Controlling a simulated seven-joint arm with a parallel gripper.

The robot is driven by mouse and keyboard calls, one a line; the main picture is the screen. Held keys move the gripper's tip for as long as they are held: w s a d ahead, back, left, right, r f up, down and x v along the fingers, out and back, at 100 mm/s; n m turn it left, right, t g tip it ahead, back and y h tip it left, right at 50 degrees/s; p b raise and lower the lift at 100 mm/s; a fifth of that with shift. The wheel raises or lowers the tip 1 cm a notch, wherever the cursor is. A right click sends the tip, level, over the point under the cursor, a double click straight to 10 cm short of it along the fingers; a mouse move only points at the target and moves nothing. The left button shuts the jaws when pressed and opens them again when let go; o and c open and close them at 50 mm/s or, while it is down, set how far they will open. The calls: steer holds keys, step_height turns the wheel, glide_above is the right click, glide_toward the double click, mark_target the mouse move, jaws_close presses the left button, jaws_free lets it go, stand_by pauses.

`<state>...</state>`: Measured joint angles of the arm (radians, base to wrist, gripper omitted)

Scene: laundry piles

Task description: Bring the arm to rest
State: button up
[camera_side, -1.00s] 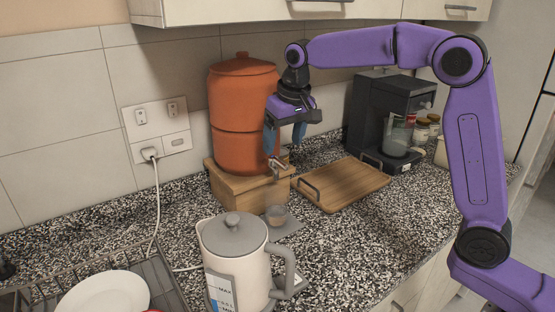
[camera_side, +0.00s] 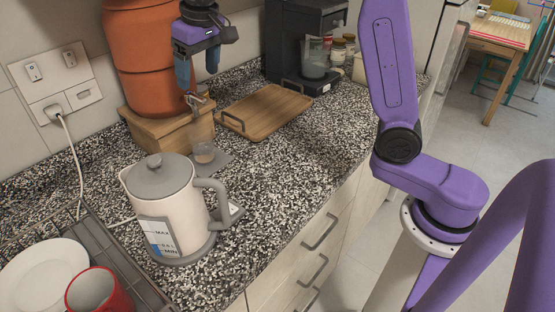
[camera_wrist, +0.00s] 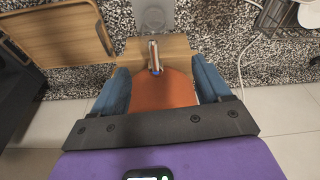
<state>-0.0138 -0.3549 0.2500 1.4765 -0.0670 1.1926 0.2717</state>
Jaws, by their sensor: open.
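My gripper (camera_side: 198,79) is open and empty in the side view. Its two blue fingers point down, just above and in front of the metal tap (camera_side: 197,102) of an orange dispenser (camera_side: 143,45). In the wrist view, my gripper (camera_wrist: 160,75) shows its fingers spread, with the orange dispenser (camera_wrist: 163,92) and its tap (camera_wrist: 153,55) seen between them. I cannot tell whether a finger touches the dispenser. The dispenser stands on a wooden box (camera_side: 165,133). A small clear glass (camera_side: 204,152) stands on a grey mat below the tap.
A kettle (camera_side: 165,205) stands in front. A wooden tray (camera_side: 265,112) and a black coffee machine (camera_side: 295,40) lie beyond my gripper. Speckled counter is clear at right of the kettle.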

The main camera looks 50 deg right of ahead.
steer(key=s+f+n+g, duration=0.1)
steer(key=s+f+n, duration=0.15)
steer(key=s, duration=0.55)
steer(key=s+f+n, duration=0.2)
steer(key=s+n, duration=0.1)
steer(key=s, duration=0.6)
steer(key=s+d+f+n, duration=0.2)
steer(key=s+d+f, duration=0.1)
steer(key=s, duration=0.6)
steer(key=s+d+f+n+g, duration=0.1)
steer(key=s+d+f+n, duration=0.2)
steer(key=s, duration=0.7)
steer(key=d+f, duration=0.1)
steer(key=d, duration=0.1)
steer(key=shift+d+n, duration=0.3)
steer(key=shift+n, duration=0.05)
steer(key=shift+w, duration=0.1)
steer(key=m+t, duration=0.2)
steer(key=m, duration=1.1)
glide_toward(200, 97)
steer(key=f, duration=0.1)
steer(key=shift+x, duration=4.65)
